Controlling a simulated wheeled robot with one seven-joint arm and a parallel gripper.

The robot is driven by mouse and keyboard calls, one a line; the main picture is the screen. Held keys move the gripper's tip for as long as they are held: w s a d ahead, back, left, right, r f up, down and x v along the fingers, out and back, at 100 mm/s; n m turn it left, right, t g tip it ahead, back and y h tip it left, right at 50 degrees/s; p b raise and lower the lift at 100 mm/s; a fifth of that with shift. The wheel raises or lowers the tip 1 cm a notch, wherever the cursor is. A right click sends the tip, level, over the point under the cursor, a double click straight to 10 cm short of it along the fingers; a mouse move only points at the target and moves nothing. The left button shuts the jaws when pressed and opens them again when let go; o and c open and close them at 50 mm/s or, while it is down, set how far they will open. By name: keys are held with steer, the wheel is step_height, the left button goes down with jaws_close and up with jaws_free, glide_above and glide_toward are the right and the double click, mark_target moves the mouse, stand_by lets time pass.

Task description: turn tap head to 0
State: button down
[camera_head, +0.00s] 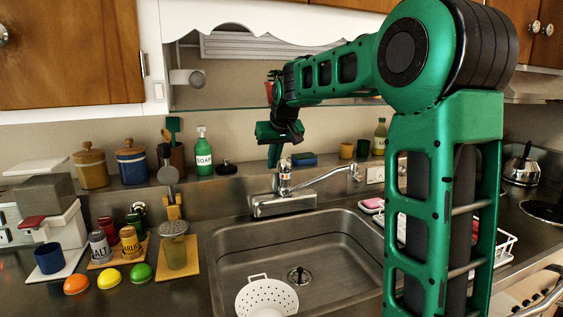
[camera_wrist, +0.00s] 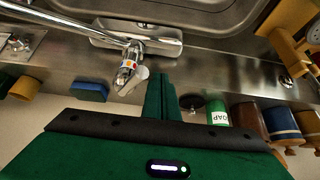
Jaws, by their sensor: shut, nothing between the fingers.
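The chrome tap (camera_head: 284,190) stands on a mount at the back rim of the sink, its spout reaching right in the head view. Its tap head (camera_head: 284,168) is at the top of the body. In the wrist view, where the scene appears upside down, the tap head (camera_wrist: 128,72) has a coloured marking and a pale lever beside it. My gripper (camera_head: 274,163) points down just left of the tap head in the head view. In the wrist view my gripper (camera_wrist: 161,80) shows its green fingers together and empty, close to the lever. I cannot tell whether they touch it.
The steel sink (camera_head: 225,250) holds a white colander (camera_head: 266,298). Behind the tap, a ledge carries a green soap bottle (camera_head: 204,155), a blue sponge (camera_head: 304,159) and several jars. A dish rack (camera_head: 505,240) stands right of the sink.

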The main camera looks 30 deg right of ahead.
mark_target(283, 160)
steer(key=shift+d, duration=0.15)
steer(key=shift+s+d, duration=0.2)
steer(key=shift+d, duration=0.4)
steer(key=shift+d, duration=0.2)
steer(key=shift+s+d, duration=0.4)
steer(key=shift+d, duration=0.25)
stand_by(0.5)
steer(key=shift+s+d, duration=0.35)
steer(key=shift+d, duration=0.25)
